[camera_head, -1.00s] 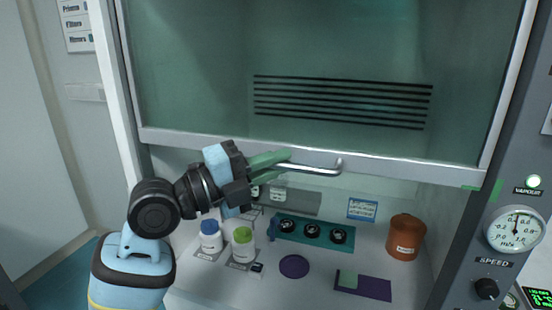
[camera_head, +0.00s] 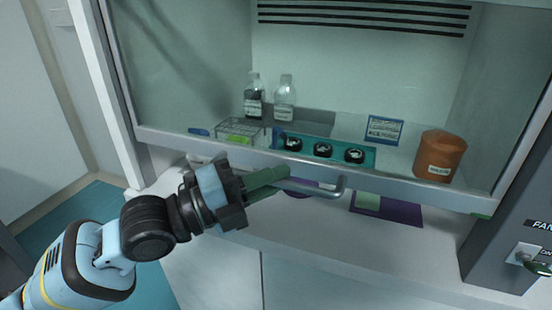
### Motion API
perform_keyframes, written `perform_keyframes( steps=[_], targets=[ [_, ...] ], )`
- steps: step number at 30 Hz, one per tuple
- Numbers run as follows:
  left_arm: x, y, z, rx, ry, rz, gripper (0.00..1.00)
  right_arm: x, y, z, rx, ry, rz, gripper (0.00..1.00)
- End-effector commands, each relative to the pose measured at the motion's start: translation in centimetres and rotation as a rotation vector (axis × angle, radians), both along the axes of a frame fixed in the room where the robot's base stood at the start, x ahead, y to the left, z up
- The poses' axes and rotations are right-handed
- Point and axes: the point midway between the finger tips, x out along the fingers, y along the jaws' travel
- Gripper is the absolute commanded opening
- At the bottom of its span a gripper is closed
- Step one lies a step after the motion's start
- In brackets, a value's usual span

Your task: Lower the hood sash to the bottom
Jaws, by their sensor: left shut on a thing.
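The hood sash (camera_head: 420,187) is a glass pane with a light grey bottom rail that crosses the hood opening. Its rail is low, with a gap between it and the white work surface. A metal bar handle (camera_head: 322,191) sticks out from the rail's middle. My left gripper (camera_head: 272,180), with green fingers, is shut on the left part of the handle. The fingers hide the part they hold. My right gripper is not in view.
Behind the glass stand two clear bottles (camera_head: 285,98), a wire rack (camera_head: 240,130), a teal tray (camera_head: 370,157) with black round items, and an orange-brown jar (camera_head: 440,156). A purple mat (camera_head: 400,212) lies below the rail. A control panel (camera_head: 515,250) stands at right.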

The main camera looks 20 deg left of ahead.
Motion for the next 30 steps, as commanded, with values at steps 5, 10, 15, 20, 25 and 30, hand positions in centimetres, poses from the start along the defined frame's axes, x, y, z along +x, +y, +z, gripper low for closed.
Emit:
perform_keyframes(
  steps=[5,10,15,20,25,30],
  targets=[
    [0.0,0.0,-4.4,0.003,0.009,-0.001,0.00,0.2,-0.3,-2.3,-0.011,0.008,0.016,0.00],
    [0.0,0.0,-6.5,0.003,0.007,0.001,0.00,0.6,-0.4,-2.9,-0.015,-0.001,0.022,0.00],
    [0.0,0.0,-7.3,0.001,0.005,0.000,0.00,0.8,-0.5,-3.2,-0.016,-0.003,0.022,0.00],
    [0.0,0.0,-7.4,0.001,0.004,0.001,0.00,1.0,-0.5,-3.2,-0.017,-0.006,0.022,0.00],
    [0.0,0.0,-7.3,0.001,0.004,0.001,0.00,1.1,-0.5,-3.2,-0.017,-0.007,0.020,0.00],
    [0.0,0.0,-7.3,0.001,0.003,0.001,0.26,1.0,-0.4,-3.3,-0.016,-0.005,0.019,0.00]
  ],
)
